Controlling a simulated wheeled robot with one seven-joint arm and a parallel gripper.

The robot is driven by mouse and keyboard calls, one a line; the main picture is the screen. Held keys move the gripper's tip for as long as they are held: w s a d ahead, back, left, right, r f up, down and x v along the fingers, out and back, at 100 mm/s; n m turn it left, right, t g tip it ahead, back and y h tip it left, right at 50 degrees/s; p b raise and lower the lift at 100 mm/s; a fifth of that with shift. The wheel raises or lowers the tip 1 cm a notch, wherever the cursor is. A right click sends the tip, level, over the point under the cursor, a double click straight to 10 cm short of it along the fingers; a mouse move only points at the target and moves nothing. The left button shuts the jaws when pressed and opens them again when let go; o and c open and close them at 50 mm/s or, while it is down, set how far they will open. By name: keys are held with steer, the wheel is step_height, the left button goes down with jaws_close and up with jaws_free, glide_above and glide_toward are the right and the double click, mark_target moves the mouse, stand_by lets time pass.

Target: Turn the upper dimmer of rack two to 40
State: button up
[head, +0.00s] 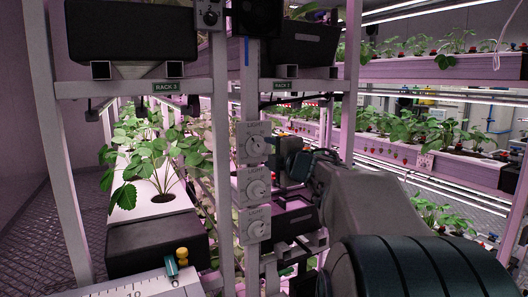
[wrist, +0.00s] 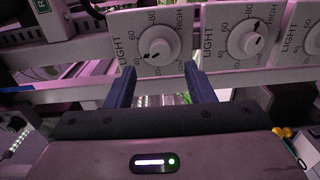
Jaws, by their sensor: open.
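Three grey LIGHT dimmer panels stand stacked on a rack post in the head view. The upper dimmer (head: 256,145) is also the leftmost panel in the wrist view (wrist: 158,43), which is turned sideways. Its pale round knob has a dark mark pointing to the lower left there, near the low numbers; the exact value is hard to read. The middle dimmer (head: 256,188) and lower dimmer (head: 257,228) are below it. My gripper (wrist: 159,75) is open and empty, its two dark fingers apart, just short of the upper knob and aimed towards it.
A RACK 3 sign (head: 167,86) hangs on the left beam; another sign (head: 281,86) near the post is too small to read surely. A strawberry plant (head: 155,160) grows at the left. Dark boxes and metal bars surround the dimmers closely.

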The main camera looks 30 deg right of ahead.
steer(key=s, duration=0.8)
steer(key=shift+d, duration=0.15)
steer(key=shift+w+r, duration=0.1)
steer(key=s+a+f+m+g+h+p, duration=0.2)
steer(key=s+a+f+m+g, duration=0.15)
steer(key=f+m, duration=0.3)
steer(key=s+a+f+m+g+h+p, duration=0.2)
steer(key=a+f+m+g+h+p, duration=0.15)
steer(key=f+m, duration=0.35)
steer(key=s+a+f+m+g+y, duration=0.2)
steer(key=s+a+f+g, duration=0.2)
steer(key=s+a+f, duration=0.1)
steer(key=s+a+f+m+g+y+p, duration=0.1)
steer(key=s+a+f+m+g+y, duration=0.2)
steer(key=s, duration=0.6)
steer(key=a+f+g, duration=0.1)
steer(key=a+f, duration=0.1)
steer(key=a, duration=0.1)
steer(key=shift+s+a, duration=0.35)
steer(key=shift+a, duration=0.05)
